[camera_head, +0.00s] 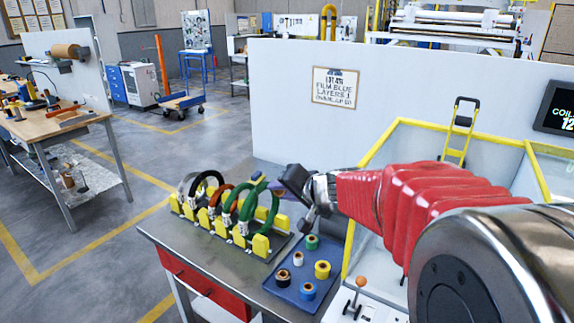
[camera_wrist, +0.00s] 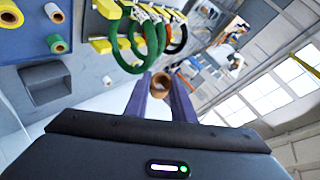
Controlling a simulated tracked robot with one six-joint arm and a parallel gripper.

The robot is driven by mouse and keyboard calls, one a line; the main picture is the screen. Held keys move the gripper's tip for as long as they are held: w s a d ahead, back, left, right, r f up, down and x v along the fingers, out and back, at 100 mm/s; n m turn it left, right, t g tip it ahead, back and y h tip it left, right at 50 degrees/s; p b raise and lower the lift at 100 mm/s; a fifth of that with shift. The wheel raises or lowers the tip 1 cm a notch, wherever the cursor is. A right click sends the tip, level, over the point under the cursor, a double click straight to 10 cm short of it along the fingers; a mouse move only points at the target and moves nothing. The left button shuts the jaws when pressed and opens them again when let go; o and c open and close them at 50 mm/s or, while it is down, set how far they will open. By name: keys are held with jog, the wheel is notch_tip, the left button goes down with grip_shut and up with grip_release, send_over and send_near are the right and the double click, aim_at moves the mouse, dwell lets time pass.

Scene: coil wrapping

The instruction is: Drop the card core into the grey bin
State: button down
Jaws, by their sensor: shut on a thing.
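A short brown card core (camera_wrist: 160,82) sits between the tips of my gripper's two purple fingers (camera_wrist: 161,98) in the wrist view. My gripper is shut on it, held out in the air. In the head view my gripper (camera_head: 284,190) is over the bench, beside the rack of coils, and the core cannot be made out there. A dark grey, open-topped bin (camera_wrist: 46,82) shows at the left of the wrist view, apart from the core and next to the blue tray (camera_wrist: 28,48). I cannot make out the bin in the head view.
A rack (camera_head: 259,247) of several upright coils, one dark green (camera_head: 277,212), stands close to my gripper. The blue tray (camera_head: 272,289) holds several small rolls, including a yellow one (camera_head: 322,270). A yellow-framed guard (camera_head: 378,160) stands to the right.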

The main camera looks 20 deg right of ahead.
jog(key=s+a+f, duration=0.2)
jog(key=f, duration=0.6)
jog(key=s+a+f, duration=0.2)
jog(key=a+f, duration=0.1)
jog(key=f, duration=0.5)
jog(key=shift+a, duration=0.3)
